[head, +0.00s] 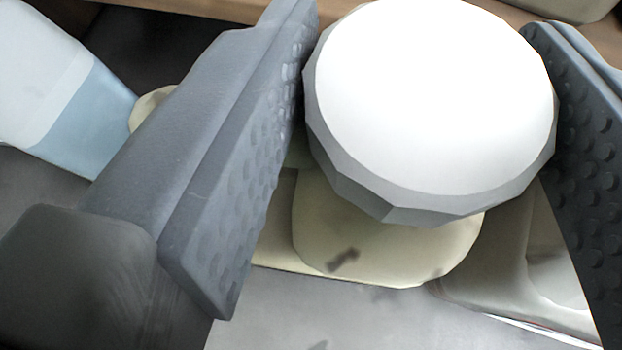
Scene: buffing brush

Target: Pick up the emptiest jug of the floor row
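My gripper (424,45) has its two dark grey, dimpled fingers wide apart. Between them is a round-topped white thing with faceted grey sides (430,95), seen from above. It may be a jug or its cap; I cannot tell, and no fill level shows. Its edges come close to both fingers, but much of each pad is bare and I see no clear grip. At the upper left is a tilted-looking jug (85,120), whitish above and pale blue below, partly behind the left finger.
A cream rounded part (390,250) with dark smudges lies below the white top. A pale translucent shape (555,265) is at lower right. Grey floor (290,315) shows at the bottom. A brown strip (225,10) and a beige thing (570,8) are at the top edge.

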